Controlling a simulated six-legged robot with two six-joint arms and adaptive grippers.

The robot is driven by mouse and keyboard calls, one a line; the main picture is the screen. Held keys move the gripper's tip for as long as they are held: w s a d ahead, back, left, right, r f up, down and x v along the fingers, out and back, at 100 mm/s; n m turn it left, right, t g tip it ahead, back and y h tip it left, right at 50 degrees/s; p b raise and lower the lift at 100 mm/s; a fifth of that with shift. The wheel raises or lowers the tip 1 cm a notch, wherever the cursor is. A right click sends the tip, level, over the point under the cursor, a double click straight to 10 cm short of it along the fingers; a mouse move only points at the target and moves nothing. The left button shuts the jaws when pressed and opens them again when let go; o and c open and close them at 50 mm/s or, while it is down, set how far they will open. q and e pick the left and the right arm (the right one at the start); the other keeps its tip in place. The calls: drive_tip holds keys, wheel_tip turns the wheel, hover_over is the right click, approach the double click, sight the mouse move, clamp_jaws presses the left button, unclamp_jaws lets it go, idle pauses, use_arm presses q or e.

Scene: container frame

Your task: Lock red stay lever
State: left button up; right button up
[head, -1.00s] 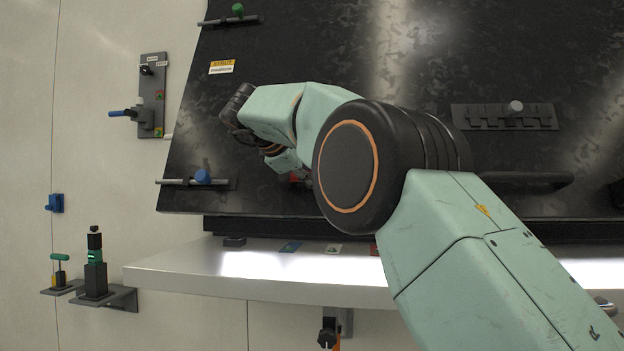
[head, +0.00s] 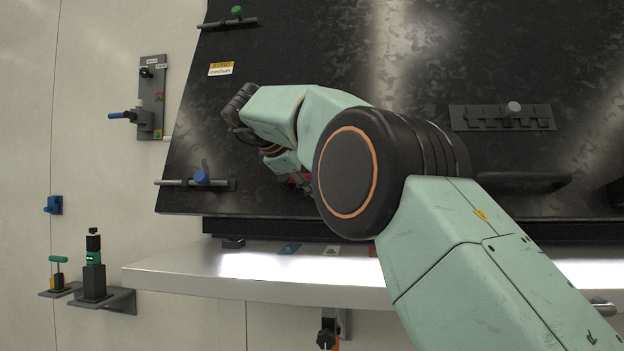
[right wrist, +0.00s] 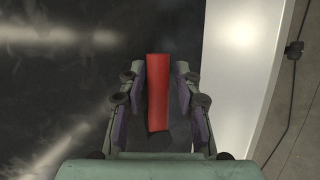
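The red lever (right wrist: 158,90) stands between the two fingers of my right gripper (right wrist: 160,78) in the right wrist view. The fingers are apart, one on each side of it, with a narrow gap visible on each side, so the gripper is open around the lever. In the head view only a small red patch (head: 300,178) shows low on the dark panel, mostly hidden behind my right arm. The lever's base and its lock are hidden. My left gripper is not in view.
The dark tilted panel (head: 420,60) carries a blue-knobbed bolt (head: 201,178), a green-knobbed bolt (head: 237,13) and a slotted bracket (head: 500,117). A pale shelf (head: 180,275) runs below it. A blue-handled lever (head: 122,115) is on the left wall.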

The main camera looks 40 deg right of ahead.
drive_tip(key=shift+o, duration=0.6)
drive_tip(key=v, duration=1.2)
drive_tip(key=shift+f, duration=0.2)
